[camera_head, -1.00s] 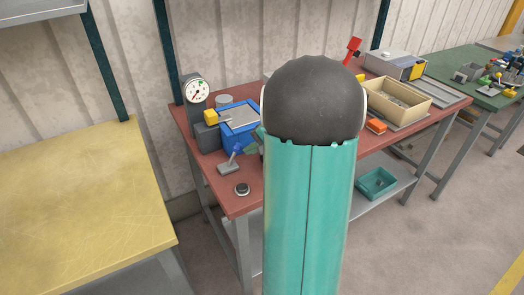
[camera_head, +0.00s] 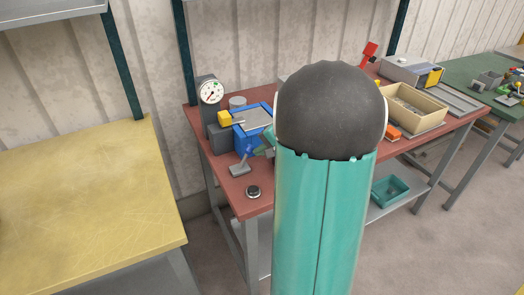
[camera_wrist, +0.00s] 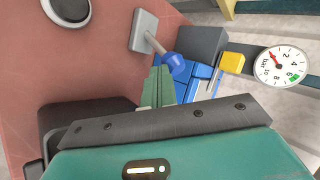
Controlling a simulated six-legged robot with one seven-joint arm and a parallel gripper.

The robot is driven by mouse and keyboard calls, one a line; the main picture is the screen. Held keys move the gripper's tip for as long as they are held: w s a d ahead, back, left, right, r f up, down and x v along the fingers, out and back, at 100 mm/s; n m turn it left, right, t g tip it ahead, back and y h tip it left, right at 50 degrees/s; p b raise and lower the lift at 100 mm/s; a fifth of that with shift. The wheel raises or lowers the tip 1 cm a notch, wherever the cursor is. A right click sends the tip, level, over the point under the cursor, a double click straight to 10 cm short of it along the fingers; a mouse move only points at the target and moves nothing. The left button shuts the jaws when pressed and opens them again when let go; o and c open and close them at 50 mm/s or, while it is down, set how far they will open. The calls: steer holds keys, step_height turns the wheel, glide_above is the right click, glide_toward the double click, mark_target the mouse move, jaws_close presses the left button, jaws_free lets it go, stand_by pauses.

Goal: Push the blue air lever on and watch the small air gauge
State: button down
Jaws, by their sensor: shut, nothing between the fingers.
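The blue air lever shows in the wrist view as a blue knob (camera_wrist: 174,63) on a short grey stalk, tilted from a grey base plate (camera_wrist: 144,30). In the head view the lever's base (camera_head: 239,170) stands near the bench's left front corner. My gripper (camera_wrist: 160,82) is shut and empty, its green fingertips right beside the knob; I cannot tell whether they touch. My arm hides most of the gripper in the head view. The small air gauge (camera_head: 210,92) has a white dial; in the wrist view (camera_wrist: 283,66) its red needle sits near the low end.
The red bench (camera_head: 230,200) holds a blue machine (camera_head: 247,140) with a yellow block (camera_head: 225,118) behind the lever. A round black-and-silver button (camera_head: 253,192) sits near the front edge. A yellow-topped table (camera_head: 80,195) stands to the left, with a gap between.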

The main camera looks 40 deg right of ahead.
steer(key=shift+a+r, duration=0.1)
steer(key=w+a+r+n+g+h, duration=0.1)
steer(key=w+a+n+h, duration=0.1)
steer(key=a+h, duration=0.2)
steer(key=a, duration=0.3)
steer(key=shift+r+g, duration=0.25)
steer(key=shift+g, duration=0.05)
steer(key=shift+r, duration=0.15)
steer(key=shift+r, duration=0.7)
